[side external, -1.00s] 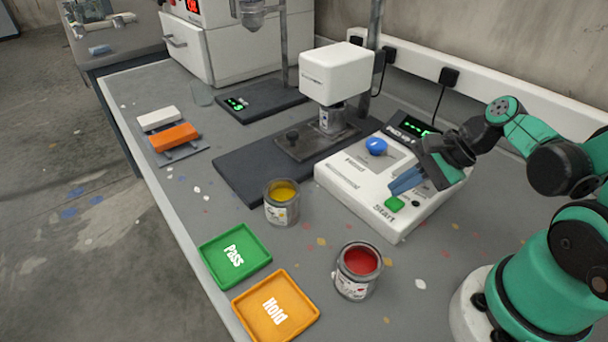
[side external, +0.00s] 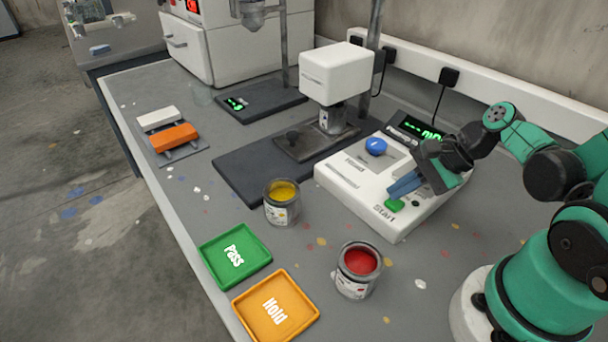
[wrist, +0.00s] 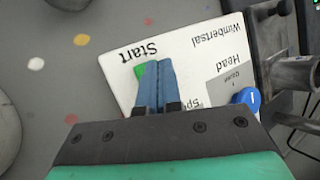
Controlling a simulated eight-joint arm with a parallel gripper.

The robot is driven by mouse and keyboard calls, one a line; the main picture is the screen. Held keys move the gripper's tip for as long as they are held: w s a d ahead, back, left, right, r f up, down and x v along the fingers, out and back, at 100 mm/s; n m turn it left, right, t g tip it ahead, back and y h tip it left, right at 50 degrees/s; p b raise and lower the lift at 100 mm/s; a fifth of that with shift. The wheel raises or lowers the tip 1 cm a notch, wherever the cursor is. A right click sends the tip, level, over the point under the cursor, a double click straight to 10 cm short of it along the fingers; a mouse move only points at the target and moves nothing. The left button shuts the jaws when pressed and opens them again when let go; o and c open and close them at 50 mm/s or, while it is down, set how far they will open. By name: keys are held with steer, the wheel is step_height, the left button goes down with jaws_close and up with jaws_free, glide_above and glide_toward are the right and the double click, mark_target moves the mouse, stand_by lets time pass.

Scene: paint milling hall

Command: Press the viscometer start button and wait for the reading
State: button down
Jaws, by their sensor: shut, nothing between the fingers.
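The viscometer has a white control base (side external: 345,185) with a white head (side external: 336,73) on a post. The green Start button (side external: 394,205) is at the base's front corner; it also shows in the wrist view (wrist: 139,70), partly hidden by a finger. My gripper (side external: 391,193) is shut and empty, its blue fingers slanting down with the tips right at the button. In the wrist view my fingertips (wrist: 152,63) lie together beside the visible green. I cannot tell whether they touch or press it. A display (side external: 418,131) at the base's back shows green characters, too blurred to read fully.
A blue knob (side external: 376,147) stands on the base. A yellow paint can (side external: 282,208), a red paint can (side external: 356,275), a green Pass tray (side external: 235,255) and an orange Hold tray (side external: 275,305) are in front.

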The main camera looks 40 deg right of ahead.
mark_target(398, 201)
steer(key=shift+r, duration=0.15)
stand_by(0.3)
steer(key=shift+r, duration=0.3)
steer(key=shift+r, duration=2.5)
steer(key=n, duration=0.1)
steer(key=n+h, duration=0.1)
steer(key=n, duration=0.2)
steer(key=shift+w+a+f, duration=0.2)
steer(key=shift+w+a, duration=0.1)
steer(key=w+r+n+h, duration=0.1)
steer(key=n, duration=0.4)
steer(key=w+a+n+t+h, duration=0.1)
steer(key=n, duration=0.4)
steer(key=w+a+r+n+h, duration=0.1)
steer(key=n, duration=0.4)
steer(key=shift+w+a+r+t+h, duration=0.15)
steer(key=shift+r+t+h, duration=0.15)
steer(key=shift+r+h, duration=0.1)
